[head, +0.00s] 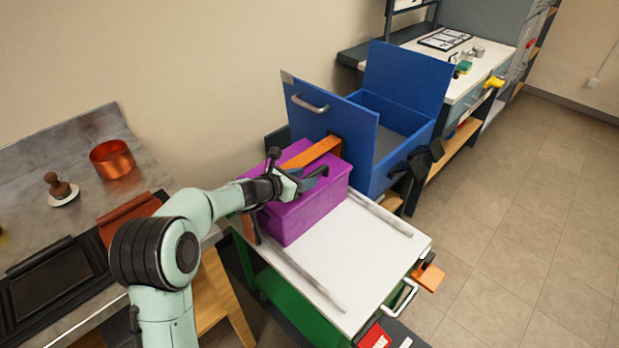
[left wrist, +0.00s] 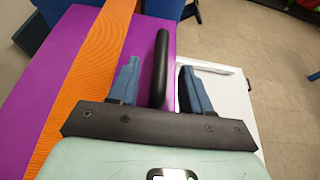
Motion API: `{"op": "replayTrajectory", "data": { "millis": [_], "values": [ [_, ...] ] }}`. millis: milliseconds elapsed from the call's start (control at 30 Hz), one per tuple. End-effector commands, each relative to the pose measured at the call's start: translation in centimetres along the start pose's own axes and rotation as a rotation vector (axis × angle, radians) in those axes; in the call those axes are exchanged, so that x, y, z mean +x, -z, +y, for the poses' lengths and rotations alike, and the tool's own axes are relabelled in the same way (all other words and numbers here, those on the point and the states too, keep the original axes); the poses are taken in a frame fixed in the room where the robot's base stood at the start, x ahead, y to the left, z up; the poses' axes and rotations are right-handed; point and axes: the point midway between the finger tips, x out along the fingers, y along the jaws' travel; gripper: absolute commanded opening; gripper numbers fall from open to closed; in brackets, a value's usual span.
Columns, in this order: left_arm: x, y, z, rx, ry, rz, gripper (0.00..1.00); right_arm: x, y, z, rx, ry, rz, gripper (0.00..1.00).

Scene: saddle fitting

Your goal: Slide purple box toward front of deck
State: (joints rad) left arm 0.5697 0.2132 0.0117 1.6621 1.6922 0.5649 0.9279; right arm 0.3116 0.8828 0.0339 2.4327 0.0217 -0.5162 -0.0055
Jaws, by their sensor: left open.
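The purple box (head: 310,211) sits at the back end of the white deck (head: 345,258) of a green cart, close to the blue cabinet. An orange strap (head: 318,153) runs over its top. My left gripper (head: 312,178) is over the top of the box. In the left wrist view the box top (left wrist: 37,92) fills the left side, with the orange strap (left wrist: 88,75) along it. A black bar handle (left wrist: 160,68) stands between the two blue-grey fingers of my left gripper (left wrist: 158,85), with gaps on both sides. My right gripper is not in view.
A blue cabinet (head: 410,92) with an open door stands behind the box. Low rails (head: 380,214) line the deck, and its front part is clear. An orange block (head: 429,277) and a handle (head: 402,298) are at the front end. A counter with a copper pot (head: 112,159) is left.

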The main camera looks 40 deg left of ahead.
Motion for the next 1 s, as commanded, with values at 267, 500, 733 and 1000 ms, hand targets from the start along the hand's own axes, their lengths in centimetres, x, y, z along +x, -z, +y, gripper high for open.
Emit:
{"op": "replayTrajectory", "data": {
  "millis": [267,500,733,1000],
  "values": [
    [2.9,0.0,-0.1,-0.001,0.001,-0.001,0.49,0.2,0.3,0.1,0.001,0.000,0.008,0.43],
    [3.1,-0.1,-0.1,-0.001,0.001,-0.001,0.49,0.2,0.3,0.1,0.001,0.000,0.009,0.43],
    [3.1,0.0,0.0,0.000,0.001,-0.001,0.10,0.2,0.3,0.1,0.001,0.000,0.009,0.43],
    [3.1,0.0,0.0,0.000,0.000,0.000,0.00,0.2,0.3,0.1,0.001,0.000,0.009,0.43]
  ]
}}
